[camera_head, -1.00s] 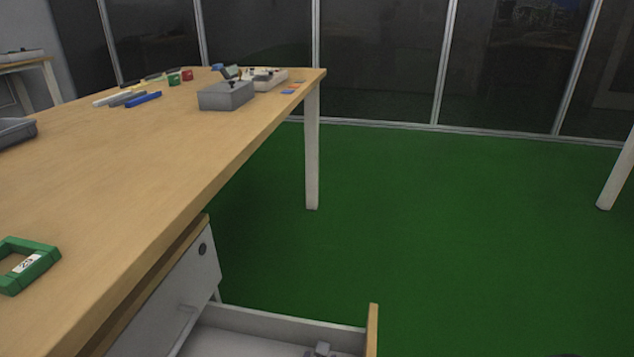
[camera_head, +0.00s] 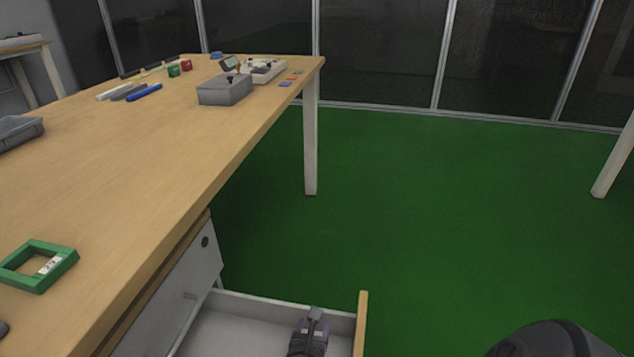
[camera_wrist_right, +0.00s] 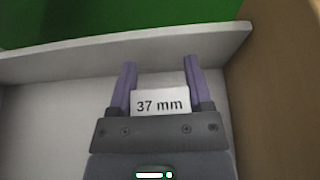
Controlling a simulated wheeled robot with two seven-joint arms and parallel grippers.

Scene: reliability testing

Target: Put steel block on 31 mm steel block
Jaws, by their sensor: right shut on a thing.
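My right gripper (camera_head: 311,325) reaches down into the open drawer (camera_head: 245,307). In the right wrist view its two purple fingers (camera_wrist_right: 160,66) stand on either side of a pale steel block (camera_wrist_right: 162,80) and are shut on it. A white label on the block reads "37 mm". In the head view a small grey part of the block (camera_head: 315,313) shows at the fingertips. I see no block marked 31 mm. My left gripper is not in view.
The wooden table (camera_head: 150,180) has a green square frame (camera_head: 38,266) near its front edge. A grey box (camera_head: 225,90), pens (camera_head: 144,92) and small blocks are at the far end. Drawer walls surround the right gripper closely; its wooden front (camera_head: 361,322) is at the right.

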